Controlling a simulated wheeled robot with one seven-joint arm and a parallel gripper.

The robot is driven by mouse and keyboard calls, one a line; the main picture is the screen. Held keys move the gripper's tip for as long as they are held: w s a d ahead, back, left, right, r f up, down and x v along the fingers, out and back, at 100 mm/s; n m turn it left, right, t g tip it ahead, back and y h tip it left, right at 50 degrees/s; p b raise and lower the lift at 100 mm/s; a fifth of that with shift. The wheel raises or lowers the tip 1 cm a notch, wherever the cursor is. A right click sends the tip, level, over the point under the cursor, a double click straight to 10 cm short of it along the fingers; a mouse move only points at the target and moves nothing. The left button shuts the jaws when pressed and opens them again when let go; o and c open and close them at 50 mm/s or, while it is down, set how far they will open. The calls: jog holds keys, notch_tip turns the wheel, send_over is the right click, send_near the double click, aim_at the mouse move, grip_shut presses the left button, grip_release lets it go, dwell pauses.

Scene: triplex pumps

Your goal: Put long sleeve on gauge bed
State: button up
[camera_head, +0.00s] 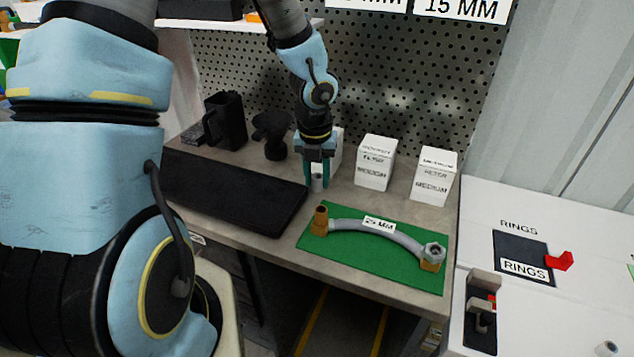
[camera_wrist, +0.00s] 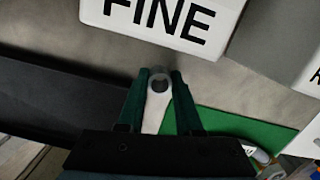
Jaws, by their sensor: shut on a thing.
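My gripper (camera_head: 317,180) is above the workbench between the black mat and the green mat, pointing down, its two teal fingers shut on a pale grey sleeve (camera_head: 317,184). No label names the gauge bed. A grey and black fixture with a red part (camera_head: 483,312) on the white table at right may be it.
A black mat (camera_head: 235,190) lies left of my gripper. A green mat (camera_head: 330,252) with a curved "25 MM" hose (camera_head: 385,234) lies in front, right. White filter boxes (camera_head: 376,163) stand behind. On the white table are a "RINGS" pad (camera_head: 515,247) and another small grey cylinder (camera_head: 606,348).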

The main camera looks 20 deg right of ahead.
grip_shut()
